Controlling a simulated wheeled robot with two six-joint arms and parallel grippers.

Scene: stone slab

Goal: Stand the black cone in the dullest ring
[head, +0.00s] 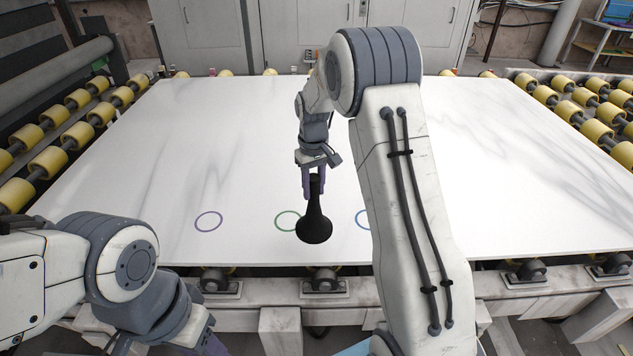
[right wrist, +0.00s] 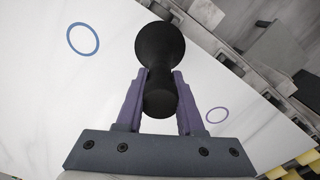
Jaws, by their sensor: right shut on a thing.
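My right gripper (head: 313,184) is shut on the narrow upper part of the black cone (head: 315,225). The cone is about upright, wide end down, and covers part of the green ring (head: 281,229) in the head view. I cannot tell whether it touches the slab. In the right wrist view the cone (right wrist: 160,50) sits between the purple fingers (right wrist: 159,95). A dull purple ring (head: 196,224) lies left of the green one. A blue ring (head: 359,215) is partly hidden by my right arm; it shows whole in the right wrist view (right wrist: 69,35). My left gripper (head: 200,346) is mostly cut off at the bottom edge.
The rings lie near the front edge of a white veined stone slab (head: 230,130). Yellow rollers (head: 48,160) flank it on the left and more rollers (head: 590,128) on the right. Grey cabinets (head: 285,35) stand behind. The slab's far left part is clear.

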